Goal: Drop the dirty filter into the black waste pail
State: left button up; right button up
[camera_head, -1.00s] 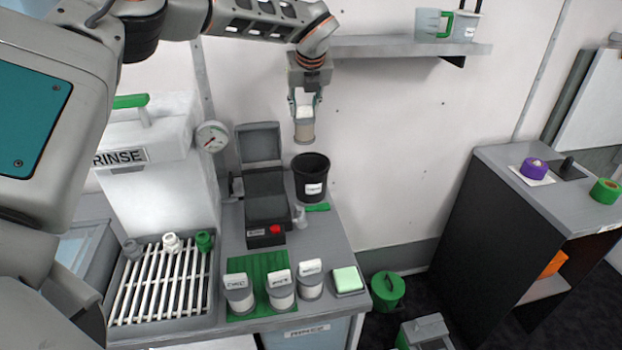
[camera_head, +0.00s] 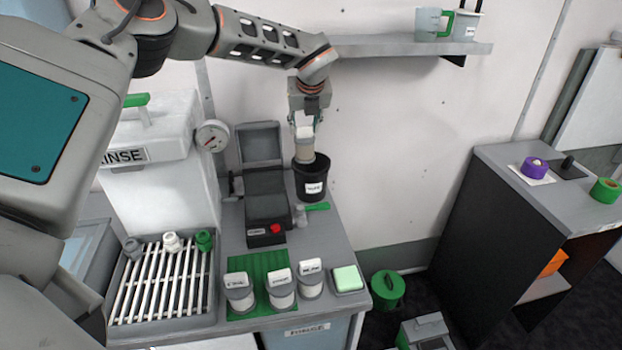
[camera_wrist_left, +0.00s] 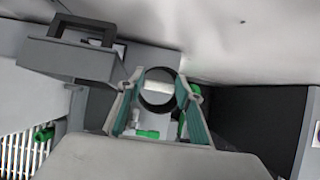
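The dirty filter (camera_head: 305,150) is a small beige cylinder with a white top, hanging upright below my left gripper (camera_head: 306,121). My left gripper is shut on its top. The filter's lower end overlaps the mouth of the black waste pail (camera_head: 313,188), which stands on the bench against the wall and has a white label. In the left wrist view, the pail's dark round rim (camera_wrist_left: 158,108) shows between the green-lined fingers of my left gripper (camera_wrist_left: 159,100), with the filter's white top (camera_wrist_left: 159,87) across it. My right gripper is not in view.
A grey device with a raised lid (camera_head: 262,190) stands left of the pail. A green-handled tool (camera_head: 316,207) lies in front of it. Several labelled white-topped cups (camera_head: 281,290) stand at the bench front. A wall shelf (camera_head: 400,47) is above right.

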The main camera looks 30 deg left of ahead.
pick_arm(q)
jog(key=shift+o, duration=1)
jog(key=shift+r, duration=0.1)
jog(key=v, duration=1.2)
